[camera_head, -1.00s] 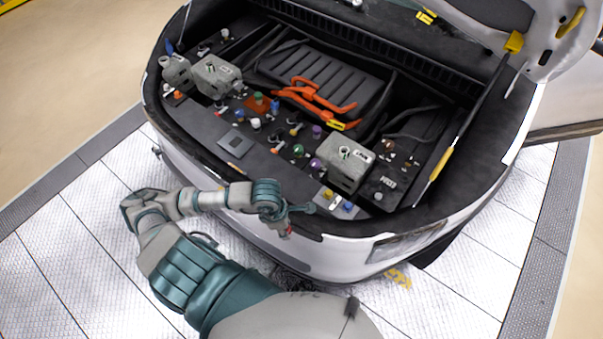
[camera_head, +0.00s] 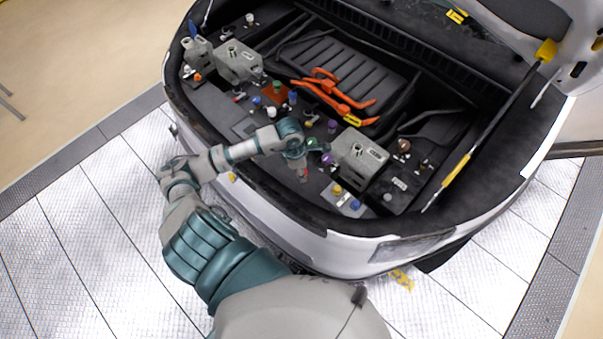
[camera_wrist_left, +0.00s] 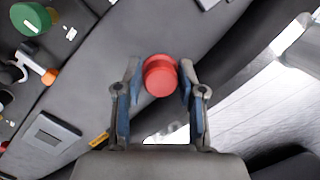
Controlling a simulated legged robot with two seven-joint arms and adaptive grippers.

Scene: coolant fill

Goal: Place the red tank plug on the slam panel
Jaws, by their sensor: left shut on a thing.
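The red tank plug (camera_wrist_left: 160,75) sits between the two blue-lined fingers of my left gripper (camera_wrist_left: 158,85) in the left wrist view, and the fingers are shut on it. In the head view the left gripper (camera_head: 302,168) is over the dark slam panel (camera_head: 268,178) at the front of the engine bay. The plug shows there only as a small red spot (camera_head: 303,174) under the gripper. Whether it touches the panel is hard to tell. My right gripper is not in view.
A grey tank (camera_head: 358,158) stands right of the gripper, and another grey tank (camera_head: 238,64) is at the far left. Small coloured caps and orange cables (camera_head: 332,92) lie behind. A plate with yellow and blue caps (camera_head: 345,199) is at the front right.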

